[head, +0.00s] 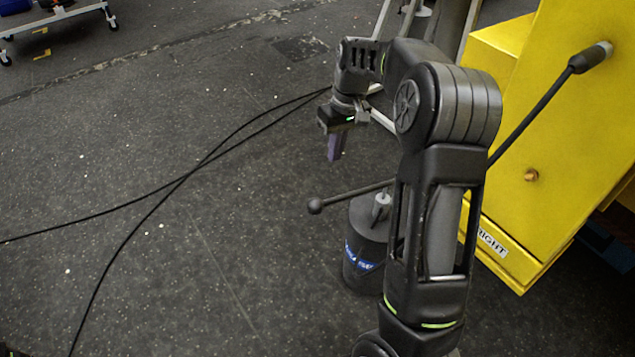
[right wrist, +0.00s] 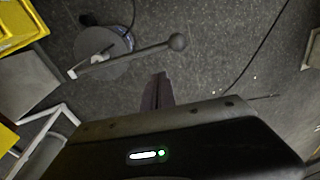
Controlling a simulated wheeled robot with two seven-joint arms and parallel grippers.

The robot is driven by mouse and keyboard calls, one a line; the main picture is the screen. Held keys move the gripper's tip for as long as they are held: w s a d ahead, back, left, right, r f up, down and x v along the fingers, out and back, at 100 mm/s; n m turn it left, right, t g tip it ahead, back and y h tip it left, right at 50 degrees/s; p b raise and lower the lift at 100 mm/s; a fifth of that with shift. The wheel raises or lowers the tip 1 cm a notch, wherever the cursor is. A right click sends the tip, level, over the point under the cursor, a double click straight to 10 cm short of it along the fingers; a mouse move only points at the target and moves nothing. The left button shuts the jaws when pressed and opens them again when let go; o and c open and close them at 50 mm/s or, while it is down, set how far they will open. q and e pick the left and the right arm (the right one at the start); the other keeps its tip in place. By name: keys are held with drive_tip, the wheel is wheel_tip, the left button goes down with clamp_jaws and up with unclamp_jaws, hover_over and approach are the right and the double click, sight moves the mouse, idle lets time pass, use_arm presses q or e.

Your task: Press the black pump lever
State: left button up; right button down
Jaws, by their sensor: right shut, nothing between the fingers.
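The pump (head: 366,243) is a dark cylinder with a blue label, standing on the floor, partly hidden behind my right arm. Its black lever (head: 350,195) sticks out to the left and ends in a ball knob (head: 315,206). My right gripper (head: 335,153) is shut and empty, pointing down, above and beyond the knob in the head view and apart from it. In the right wrist view the lever (right wrist: 140,53) and its knob (right wrist: 179,42) lie ahead of the closed fingers (right wrist: 158,78), with a gap between. My left gripper is not in view.
A yellow machine (head: 572,120) with a "RIGHT" label stands at the right, with a black rod (head: 535,112) fixed to it. Black cables (head: 185,177) cross the floor at the left. The floor left of the lever is otherwise clear.

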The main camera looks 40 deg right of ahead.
drive_tip(key=r+n, duration=0.2)
drive_tip(key=r+n+y, duration=0.1)
drive_tip(key=n, duration=0.1)
drive_tip(key=shift+w+a+r, duration=0.1)
drive_tip(key=shift+w+a, duration=0.25)
drive_tip(key=s+a+x, duration=0.1)
drive_tip(key=x, duration=1.2)
drive_tip(key=shift+s+b, duration=0.35)
drive_tip(key=shift+b, duration=0.05)
drive_tip(key=shift+a, duration=0.2)
